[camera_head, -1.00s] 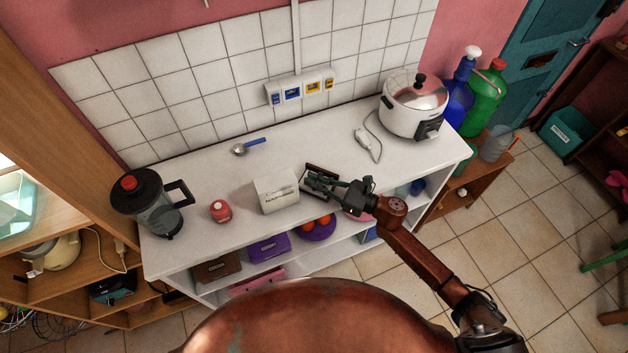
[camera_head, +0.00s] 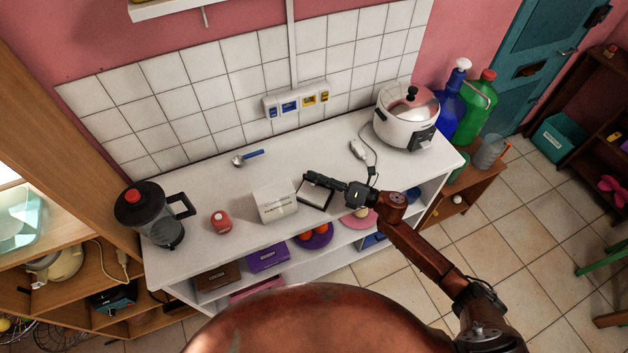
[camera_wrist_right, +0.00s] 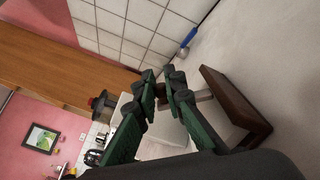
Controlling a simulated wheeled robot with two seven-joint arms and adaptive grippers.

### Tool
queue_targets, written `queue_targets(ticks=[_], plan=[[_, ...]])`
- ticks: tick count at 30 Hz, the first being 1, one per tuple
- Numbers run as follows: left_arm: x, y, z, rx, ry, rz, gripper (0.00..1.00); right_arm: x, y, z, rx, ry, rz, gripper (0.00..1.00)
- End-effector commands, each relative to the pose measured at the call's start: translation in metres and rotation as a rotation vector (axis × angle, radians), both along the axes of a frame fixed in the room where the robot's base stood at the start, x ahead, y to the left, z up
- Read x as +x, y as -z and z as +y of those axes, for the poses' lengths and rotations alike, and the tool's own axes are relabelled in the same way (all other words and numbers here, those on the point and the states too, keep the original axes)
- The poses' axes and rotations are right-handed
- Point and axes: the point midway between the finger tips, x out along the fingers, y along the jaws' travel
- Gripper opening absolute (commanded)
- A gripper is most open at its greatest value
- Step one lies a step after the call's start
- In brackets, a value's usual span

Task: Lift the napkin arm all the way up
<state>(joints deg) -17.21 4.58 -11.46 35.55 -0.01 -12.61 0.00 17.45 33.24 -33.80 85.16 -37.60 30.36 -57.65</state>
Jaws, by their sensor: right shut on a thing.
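The napkin holder (camera_head: 316,197) is a dark brown wooden frame with a white middle, on the white counter just right of the white box. In the right wrist view its brown wood (camera_wrist_right: 235,100) stands at the right. The napkin arm (camera_wrist_right: 203,95) shows there as a short greyish bar reaching from the holder toward my fingertips. My right gripper (camera_head: 311,180) is over the holder's far side. In the wrist view its green-padded fingers (camera_wrist_right: 162,84) are shut on the arm, partly hiding it. My left gripper is not in view.
The white box (camera_head: 276,204) is close left of the holder. The counter behind the holder is clear.

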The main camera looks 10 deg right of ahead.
Motion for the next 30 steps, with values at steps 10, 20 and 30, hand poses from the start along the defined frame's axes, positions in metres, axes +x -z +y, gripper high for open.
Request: queue_targets(ticks=[10,20,30], plan=[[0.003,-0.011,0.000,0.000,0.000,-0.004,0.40,0.017,-0.006,-0.010,0.168,-0.001,0.282,0.00],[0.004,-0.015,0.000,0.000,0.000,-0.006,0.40,0.032,-0.004,-0.019,0.311,-0.001,0.520,0.00],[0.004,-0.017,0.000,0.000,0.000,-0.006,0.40,0.040,0.000,-0.024,0.401,0.000,0.670,0.00]])
